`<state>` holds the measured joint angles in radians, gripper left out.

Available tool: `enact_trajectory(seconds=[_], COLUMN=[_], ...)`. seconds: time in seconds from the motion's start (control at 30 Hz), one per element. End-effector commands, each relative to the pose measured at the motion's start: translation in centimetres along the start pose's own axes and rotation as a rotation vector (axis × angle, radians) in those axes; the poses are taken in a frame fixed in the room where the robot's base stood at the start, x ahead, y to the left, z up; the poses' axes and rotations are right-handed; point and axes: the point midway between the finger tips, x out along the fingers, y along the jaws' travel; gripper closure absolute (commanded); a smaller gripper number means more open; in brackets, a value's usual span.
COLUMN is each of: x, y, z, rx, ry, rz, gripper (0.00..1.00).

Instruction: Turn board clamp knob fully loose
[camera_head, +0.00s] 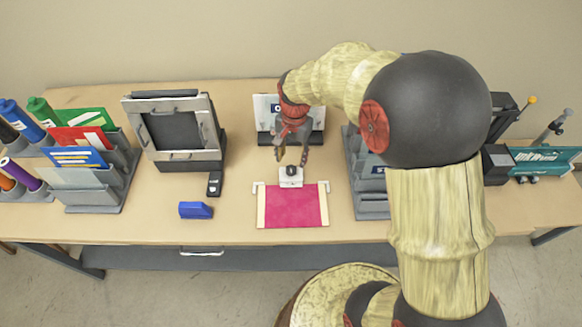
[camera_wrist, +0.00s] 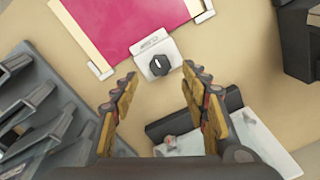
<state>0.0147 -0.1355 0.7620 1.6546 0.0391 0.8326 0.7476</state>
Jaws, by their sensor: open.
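The board clamp knob (camera_head: 291,170) is a small dark knob on a white clamp block (camera_head: 291,182) at the back edge of a magenta board (camera_head: 292,207). In the wrist view the knob (camera_wrist: 160,65) is a black faceted knob with a white mark line, seen from above on the clamp block (camera_wrist: 150,48). My gripper (camera_head: 291,157) is open and empty, just behind and above the knob. In the wrist view the two yellow-brown fingers (camera_wrist: 160,76) are spread with the knob just beyond their tips, near the middle of the gap. No contact shows.
A white panel on a dark base (camera_head: 267,105) stands behind my gripper. A grey rack (camera_head: 368,195) stands right of the board. Table around the board is mostly clear.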

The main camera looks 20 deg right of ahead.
Motion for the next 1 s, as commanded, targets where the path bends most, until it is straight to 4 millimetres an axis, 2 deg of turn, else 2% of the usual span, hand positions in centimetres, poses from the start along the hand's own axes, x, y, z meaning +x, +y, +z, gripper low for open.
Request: enact_trajectory(seconds=[0.03, 0.2, 0.4, 0.77, 1.0], x=[1.1, 3.7, 5.7, 6.1, 6.1], y=[0.1, 0.1, 0.0, 0.0, 0.0], z=[0.1, 0.1, 0.0, 0.0, 0.0], rx=[-0.001, -0.002, -0.002, -0.003, -0.003], ry=[-0.003, -0.002, 0.0, 0.0, 0.0], rz=[0.003, 0.001, 0.0, 0.0, 0.0], gripper=[0.55, 0.55, 0.55, 0.55, 0.69])
